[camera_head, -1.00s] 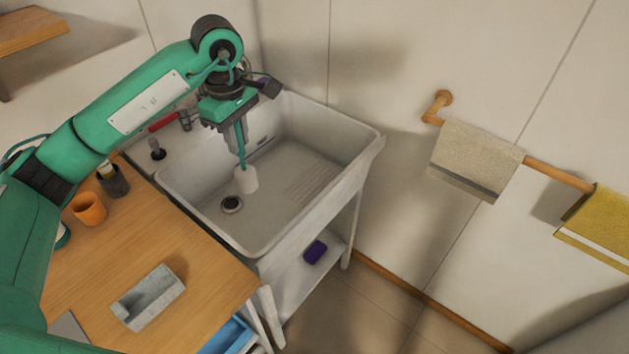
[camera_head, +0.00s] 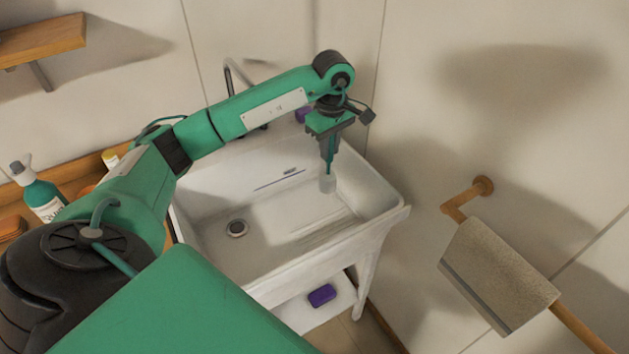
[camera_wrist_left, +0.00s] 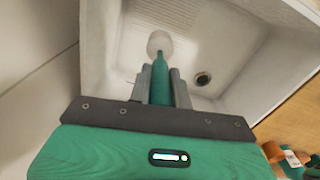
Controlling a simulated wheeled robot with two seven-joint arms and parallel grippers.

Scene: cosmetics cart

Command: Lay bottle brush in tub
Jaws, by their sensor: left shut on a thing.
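The bottle brush (camera_head: 327,183) has a green handle and a white head. My left gripper (camera_head: 328,152) is shut on its handle, and the brush hangs head down over the right part of the white tub (camera_head: 203,195). In the left wrist view the brush handle (camera_wrist_left: 160,82) sits between the two fingers, with the pale head (camera_wrist_left: 159,43) beyond them, over the tub floor. I cannot tell whether the head touches the floor. My right gripper is not in view.
A drain (camera_head: 237,228) lies in the tub floor. A purple block (camera_head: 321,295) lies on the shelf under the tub. A green bottle (camera_head: 38,190) stands at the left. A grey towel (camera_head: 497,275) hangs on a wooden rail at the right.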

